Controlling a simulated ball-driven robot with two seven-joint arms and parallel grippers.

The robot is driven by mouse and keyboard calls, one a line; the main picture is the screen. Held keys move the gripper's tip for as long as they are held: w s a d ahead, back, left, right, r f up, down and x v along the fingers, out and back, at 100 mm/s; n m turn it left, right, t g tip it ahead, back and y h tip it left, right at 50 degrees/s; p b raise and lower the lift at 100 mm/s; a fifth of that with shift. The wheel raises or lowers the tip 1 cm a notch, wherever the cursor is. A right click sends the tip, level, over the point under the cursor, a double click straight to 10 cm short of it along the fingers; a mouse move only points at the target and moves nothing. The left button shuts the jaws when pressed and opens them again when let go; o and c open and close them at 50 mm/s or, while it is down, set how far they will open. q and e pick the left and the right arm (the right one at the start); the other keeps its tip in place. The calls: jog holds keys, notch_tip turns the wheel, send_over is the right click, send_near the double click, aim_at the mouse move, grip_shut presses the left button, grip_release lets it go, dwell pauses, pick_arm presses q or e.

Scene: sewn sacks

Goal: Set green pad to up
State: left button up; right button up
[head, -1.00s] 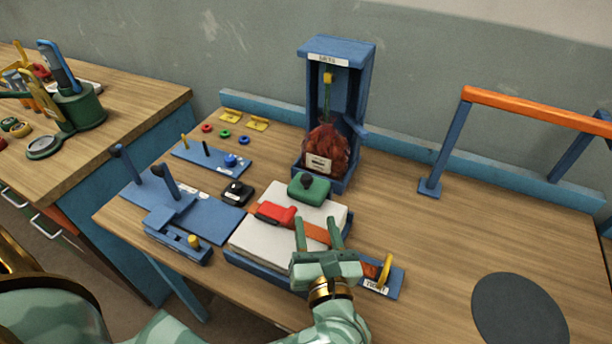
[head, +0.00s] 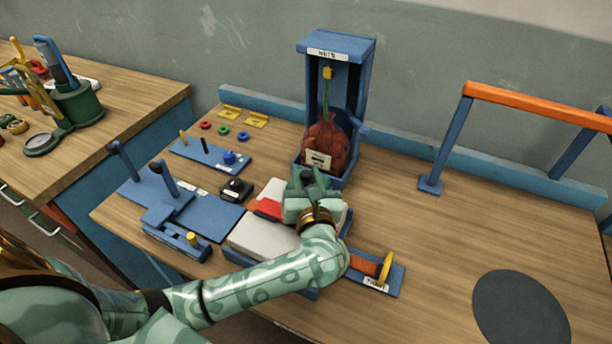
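The green pad with its dark knob (head: 307,174) sits at the back of the white padded block (head: 262,236). My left gripper (head: 309,180) is right at the pad, and its hand and wrist cover most of it. The fingers are much the same green as the pad, so I cannot tell whether they are open around the knob or shut on it. My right gripper is not in view.
A blue stand (head: 340,50) holding a hanging reddish sack (head: 326,146) rises just behind the pad. A blue lever fixture (head: 190,210) and a black pad (head: 236,189) stand left.

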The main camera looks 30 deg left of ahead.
pick_arm(q)
jog(key=c, duration=0.5)
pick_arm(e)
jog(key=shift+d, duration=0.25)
